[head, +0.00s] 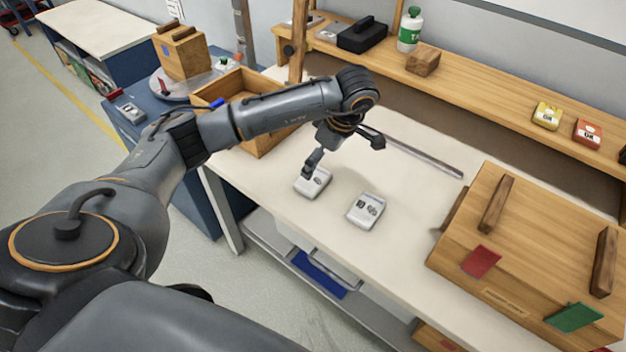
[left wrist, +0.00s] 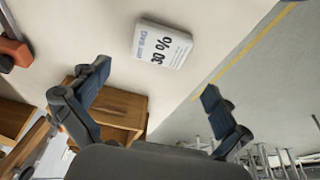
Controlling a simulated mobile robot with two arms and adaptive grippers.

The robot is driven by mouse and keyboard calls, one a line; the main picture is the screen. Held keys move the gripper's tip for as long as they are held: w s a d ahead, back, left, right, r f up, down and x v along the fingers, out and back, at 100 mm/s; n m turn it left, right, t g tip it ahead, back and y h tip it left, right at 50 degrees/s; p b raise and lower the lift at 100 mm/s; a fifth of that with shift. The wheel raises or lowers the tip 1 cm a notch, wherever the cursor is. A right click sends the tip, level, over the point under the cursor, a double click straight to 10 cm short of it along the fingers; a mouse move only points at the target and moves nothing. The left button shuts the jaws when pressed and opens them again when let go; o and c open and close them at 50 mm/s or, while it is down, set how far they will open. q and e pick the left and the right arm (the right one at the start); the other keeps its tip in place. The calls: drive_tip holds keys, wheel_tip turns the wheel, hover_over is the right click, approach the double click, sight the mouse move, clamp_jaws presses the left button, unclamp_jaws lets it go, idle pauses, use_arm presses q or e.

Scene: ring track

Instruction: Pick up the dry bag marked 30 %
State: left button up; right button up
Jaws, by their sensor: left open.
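In the left wrist view a white bag (left wrist: 163,45) with dark print reads 30 % and lies flat on the pale bench top. In the head view two white bags lie on the bench, a left one (head: 317,184) and a right one (head: 364,211); their print is too small to read surely. My left gripper (head: 313,163) hangs over the left bag, partly hiding it. In its wrist view the left gripper (left wrist: 150,95) is open and empty, with the marked bag beyond the fingertips. My right gripper is not in view.
A large wooden box (head: 540,240) with handles and red and green tags stands at right. An open wooden crate (head: 265,140) is behind the left arm. A metal strip (head: 425,158) lies at the back. A shelf (head: 480,90) runs behind. The bench around the bags is clear.

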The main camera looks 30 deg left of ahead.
sight(313, 178)
use_arm(q)
drive_tip(key=shift+x, duration=1.25)
drive_tip(key=p+x, duration=0.2)
drive_tip(key=x, duration=0.2)
drive_tip(key=shift+d+f, duration=0.1)
drive_tip(key=shift+f, duration=0.5)
drive_tip(key=c, duration=1)
